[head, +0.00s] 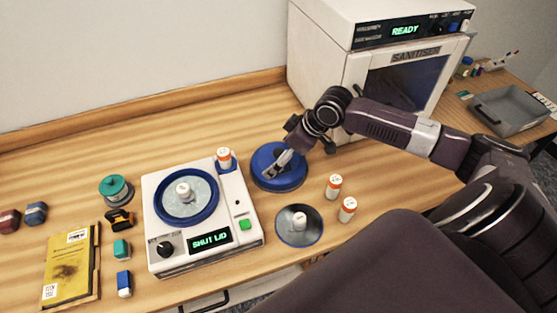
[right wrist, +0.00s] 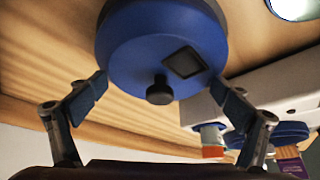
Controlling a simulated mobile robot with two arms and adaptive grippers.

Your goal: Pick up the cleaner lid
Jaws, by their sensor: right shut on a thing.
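The blue round cleaner lid (head: 285,182) is behind and to the right of the white cleaner (head: 163,215), over the wooden table. In the right wrist view the lid (right wrist: 140,40) shows a black knob and a dark square window. My right gripper (head: 277,163) is shut on the lid, with its fingers at opposite sides of the rim. I cannot tell whether the lid touches the table. The cleaner has an open blue-rimmed bowl with a white-capped piece in its middle, and its display reads SHUT LID. My left gripper is not in view.
A steel dish (head: 299,238) and orange-and-white bottles (head: 334,187) stand in front of the lid. Another bottle (head: 224,158) stands on the cleaner's back corner. The white sanitiser (head: 360,70), reading READY, is behind my right arm. A yellow book (head: 70,265) lies left.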

